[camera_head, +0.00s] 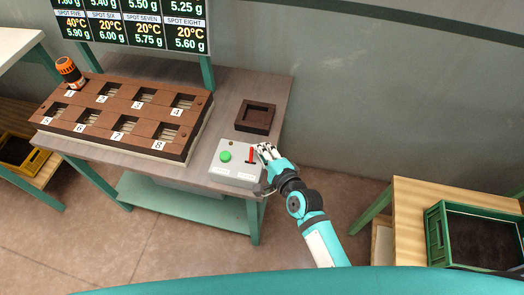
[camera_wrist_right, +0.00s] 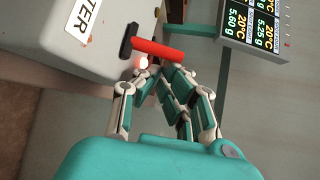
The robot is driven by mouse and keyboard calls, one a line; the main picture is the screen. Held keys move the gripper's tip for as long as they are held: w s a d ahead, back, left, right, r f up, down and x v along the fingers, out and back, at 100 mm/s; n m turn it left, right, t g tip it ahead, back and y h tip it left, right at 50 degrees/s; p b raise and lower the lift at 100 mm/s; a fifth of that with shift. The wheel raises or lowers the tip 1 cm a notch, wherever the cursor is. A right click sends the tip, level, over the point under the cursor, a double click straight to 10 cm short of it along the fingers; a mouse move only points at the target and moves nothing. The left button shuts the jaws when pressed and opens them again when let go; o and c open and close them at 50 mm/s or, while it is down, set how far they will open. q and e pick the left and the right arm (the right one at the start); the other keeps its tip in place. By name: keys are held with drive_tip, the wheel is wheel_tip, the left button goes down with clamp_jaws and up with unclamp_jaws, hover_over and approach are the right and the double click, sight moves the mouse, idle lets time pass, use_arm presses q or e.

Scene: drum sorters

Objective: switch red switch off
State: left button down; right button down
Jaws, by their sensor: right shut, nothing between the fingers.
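The red switch (camera_head: 251,155) is a short red lever on the grey control box (camera_head: 232,172), right of a round green button (camera_head: 225,156). In the right wrist view the red switch (camera_wrist_right: 157,50) sticks out from a black slot on the box (camera_wrist_right: 65,45), just beyond my fingers. My right gripper (camera_head: 266,149) is at the right edge of the box, close beside the lever; its shut, empty fingers also show in the right wrist view (camera_wrist_right: 172,85). Whether they touch the lever, I cannot tell. My left gripper is not in view.
A brown numbered rack (camera_head: 125,115) stands on the table, with an orange-black drum (camera_head: 68,70) at spot 1. A dark square tray (camera_head: 255,116) lies behind the box. A display (camera_head: 135,22) stands behind. A green crate (camera_head: 436,235) is on a wooden table at right.

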drive_tip(key=shift+s+f+t+b, duration=0.15)
drive_tip(key=shift+t+b, duration=0.15)
drive_tip(key=shift+b, duration=0.45)
drive_tip(key=n+t+b, duration=0.1)
drive_tip(key=b, duration=0.2)
drive_tip(key=s+n+t+y+b, duration=0.1)
drive_tip(key=n+t+b, duration=0.1)
drive_tip(key=b, duration=0.2)
drive_tip(key=s+n+t+b, duration=0.1)
drive_tip(key=b, duration=0.2)
drive_tip(key=shift+a+r+n+y, duration=0.25)
drive_tip(key=shift+a+n+y, duration=0.05)
drive_tip(key=shift+a+y, duration=0.1)
drive_tip(key=shift+w+r, duration=0.1)
drive_tip(key=shift+r, duration=0.35)
drive_tip(key=shift+f, duration=0.15)
